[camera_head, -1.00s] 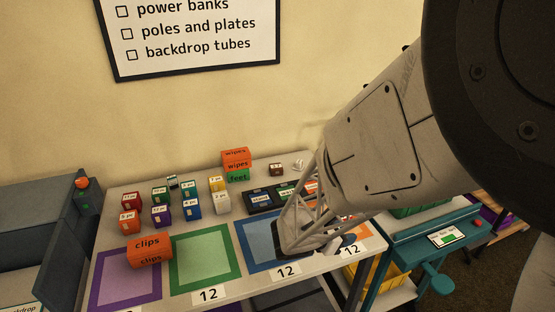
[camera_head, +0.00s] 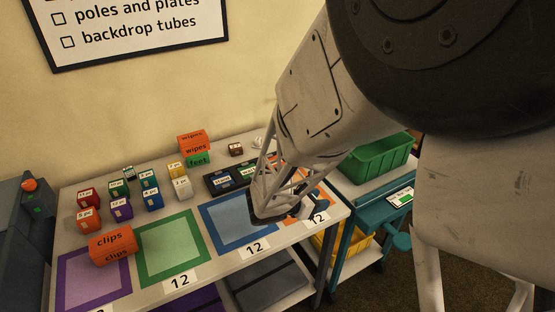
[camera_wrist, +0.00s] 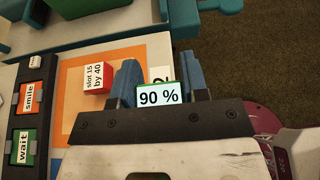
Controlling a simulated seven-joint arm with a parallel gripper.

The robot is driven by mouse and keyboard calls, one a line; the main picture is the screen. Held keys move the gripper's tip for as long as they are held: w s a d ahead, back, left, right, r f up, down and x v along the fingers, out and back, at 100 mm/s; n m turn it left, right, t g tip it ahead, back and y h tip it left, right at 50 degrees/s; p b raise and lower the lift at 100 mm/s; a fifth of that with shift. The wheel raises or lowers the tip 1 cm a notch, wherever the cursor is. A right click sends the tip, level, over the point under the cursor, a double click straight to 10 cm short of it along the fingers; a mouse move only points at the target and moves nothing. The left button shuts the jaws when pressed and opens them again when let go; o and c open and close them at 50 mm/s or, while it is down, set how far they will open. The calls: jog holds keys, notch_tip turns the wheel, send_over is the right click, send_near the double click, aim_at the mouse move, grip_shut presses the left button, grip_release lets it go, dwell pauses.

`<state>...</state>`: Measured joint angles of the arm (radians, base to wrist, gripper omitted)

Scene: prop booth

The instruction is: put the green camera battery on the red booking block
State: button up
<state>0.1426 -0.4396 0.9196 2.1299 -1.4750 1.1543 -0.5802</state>
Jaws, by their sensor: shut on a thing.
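My gripper (camera_wrist: 160,82) is shut on the green camera battery (camera_wrist: 157,95), which shows a white "90 %" label and a green edge between the blue fingers in the wrist view. The red booking block (camera_wrist: 96,77), labelled "slot 15 by 40", sits inside the orange-framed square (camera_wrist: 64,113), left of the fingers and apart from the battery. In the head view my arm is over the right end of the table, by the blue and orange squares. It hides the battery, and I cannot make out the red block there.
A black tray (camera_wrist: 26,123) with "smile" and "wait" tiles lies left of the orange square. Several small labelled blocks and an orange clips box (camera_head: 113,246) stand on the left of the table. A teal cart with a green tub (camera_head: 376,160) stands at the right.

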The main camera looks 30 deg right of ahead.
jog(key=w+d, duration=0.2)
jog(key=w, duration=0.2)
jog(key=w+d+f, duration=0.1)
jog(key=w+d, duration=0.1)
jog(key=w, duration=0.3)
jog(key=w+d, duration=0.3)
jog(key=w, duration=0.1)
jog(key=shift+w+f, duration=0.2)
jog(key=shift+w, duration=0.05)
jog(key=shift+f, duration=0.15)
jog(key=shift+f, duration=1.65)
jog(key=shift+f, duration=0.15)
jog(key=o, duration=1)
jog(key=shift+c, duration=0.2)
jog(key=shift+r, duration=0.2)
jog(key=v, duration=1.2)
